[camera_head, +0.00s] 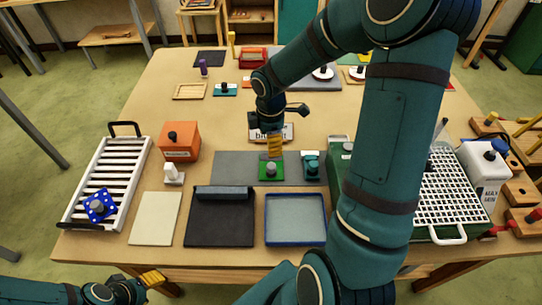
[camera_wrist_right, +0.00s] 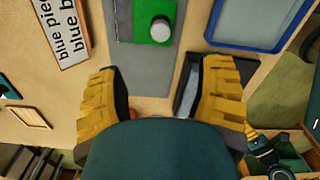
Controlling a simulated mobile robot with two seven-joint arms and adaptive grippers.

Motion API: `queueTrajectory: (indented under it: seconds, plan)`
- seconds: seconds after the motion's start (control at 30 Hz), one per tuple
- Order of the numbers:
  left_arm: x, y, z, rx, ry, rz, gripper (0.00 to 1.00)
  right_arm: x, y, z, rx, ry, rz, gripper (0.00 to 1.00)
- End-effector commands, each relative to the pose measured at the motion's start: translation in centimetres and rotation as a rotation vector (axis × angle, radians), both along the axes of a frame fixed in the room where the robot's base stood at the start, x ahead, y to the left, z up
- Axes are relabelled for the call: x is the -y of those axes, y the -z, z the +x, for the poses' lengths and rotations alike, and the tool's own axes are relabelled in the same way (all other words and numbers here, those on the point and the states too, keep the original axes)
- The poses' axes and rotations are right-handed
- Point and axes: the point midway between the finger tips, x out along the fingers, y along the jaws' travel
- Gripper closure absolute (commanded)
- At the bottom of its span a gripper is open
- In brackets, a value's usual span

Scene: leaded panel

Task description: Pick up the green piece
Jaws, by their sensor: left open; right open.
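The green piece (camera_head: 271,176) is a flat green square with a grey knob. It lies on a grey mat (camera_head: 230,165) near the table's middle; the right wrist view also shows the green piece (camera_wrist_right: 137,30) beyond the fingertips. My right gripper (camera_head: 275,145) points down above and just behind it, apart from it. In the right wrist view its two yellow fingers (camera_wrist_right: 165,85) are spread with nothing between them. My left gripper (camera_head: 152,278) is open and empty in front of the table's front edge at the lower left.
A teal piece (camera_head: 311,172) lies right of the green one. A blue piece (camera_head: 97,210) sits on a white slatted rack (camera_head: 128,155). A blue-rimmed tray (camera_head: 296,241), black tray (camera_head: 218,225) and orange block (camera_head: 180,145) stand nearby. A printed sign (camera_wrist_right: 62,30) is close to my right gripper.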

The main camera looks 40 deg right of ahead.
Motion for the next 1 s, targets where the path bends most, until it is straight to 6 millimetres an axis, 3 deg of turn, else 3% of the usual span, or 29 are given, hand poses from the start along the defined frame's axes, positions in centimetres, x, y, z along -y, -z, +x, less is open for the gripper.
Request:
queueTrajectory:
  seconds: [0.13, 0.4, 0.73, 1.0]
  plan:
    - [0.0, 0.3, 0.0, -0.001, -0.001, 0.001, 0.53, 0.1, 1.5, -0.1, -0.004, -0.006, -0.002, 0.32]
    - [0.0, 1.1, 0.0, -0.001, -0.001, 0.002, 0.53, 0.1, 6.6, -0.1, -0.004, -0.004, -0.001, 0.32]
    - [0.0, 1.5, 0.0, -0.001, -0.001, 0.003, 0.53, 0.2, 9.2, -0.1, -0.003, -0.002, -0.001, 0.32]
    - [0.1, 2.1, 0.0, -0.001, -0.001, 0.004, 0.53, 0.5, 12.9, -0.3, -0.002, -0.003, -0.001, 0.32]
